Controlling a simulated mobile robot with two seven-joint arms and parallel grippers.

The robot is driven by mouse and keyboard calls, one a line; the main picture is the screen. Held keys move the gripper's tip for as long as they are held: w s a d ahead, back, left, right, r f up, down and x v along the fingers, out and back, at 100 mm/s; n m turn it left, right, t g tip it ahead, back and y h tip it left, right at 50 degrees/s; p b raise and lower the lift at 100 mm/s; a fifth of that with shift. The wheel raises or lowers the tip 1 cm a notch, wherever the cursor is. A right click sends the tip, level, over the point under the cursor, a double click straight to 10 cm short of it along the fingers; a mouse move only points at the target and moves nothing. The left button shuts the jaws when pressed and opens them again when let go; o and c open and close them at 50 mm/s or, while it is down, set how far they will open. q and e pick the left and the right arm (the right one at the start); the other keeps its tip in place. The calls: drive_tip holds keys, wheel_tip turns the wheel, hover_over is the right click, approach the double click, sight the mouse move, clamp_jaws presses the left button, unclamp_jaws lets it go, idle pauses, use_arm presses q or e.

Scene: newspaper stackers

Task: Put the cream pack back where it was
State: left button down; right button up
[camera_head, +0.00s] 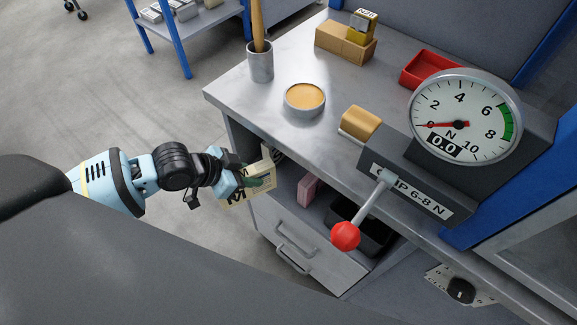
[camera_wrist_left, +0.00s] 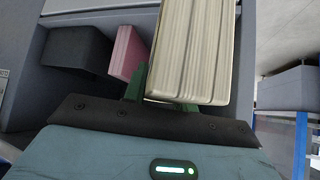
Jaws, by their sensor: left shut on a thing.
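My left gripper (camera_head: 262,181) is shut on the cream pack (camera_head: 241,195), a pale block with dark lettering. It holds the pack at the open left front of the shelf bay under the bench top. In the left wrist view the cream pack (camera_wrist_left: 192,50) shows its layered edge between the green fingers and covers part of the bay. A pink pack (camera_head: 307,190) stands in the bay to the right of the cream pack in the head view; it also shows in the left wrist view (camera_wrist_left: 128,50). My right gripper is not in view.
A black bin (camera_head: 373,238) sits in the bay beyond the pink pack. Drawers (camera_head: 300,240) lie below. On the bench top (camera_head: 225,92) are a cup (camera_head: 260,65), a round tin (camera_head: 304,101) and a dial gauge (camera_head: 466,117) with a red-knobbed lever (camera_head: 345,236) overhanging the front.

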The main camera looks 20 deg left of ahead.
use_arm(q)
drive_tip(key=w+d+f, duration=0.1)
drive_tip(key=w+d, duration=0.3)
drive_tip(key=w, duration=0.1)
drive_tip(key=w+d+f, duration=0.1)
drive_tip(key=w+d, duration=0.2)
drive_tip(key=shift+d+f, duration=0.1)
drive_tip(key=shift+f, duration=0.6)
drive_tip(key=shift+f+b, duration=0.15)
drive_tip(key=shift+b, duration=0.15)
drive_tip(key=c, duration=1.1)
unclamp_jaws()
drive_tip(key=shift+s, duration=0.1)
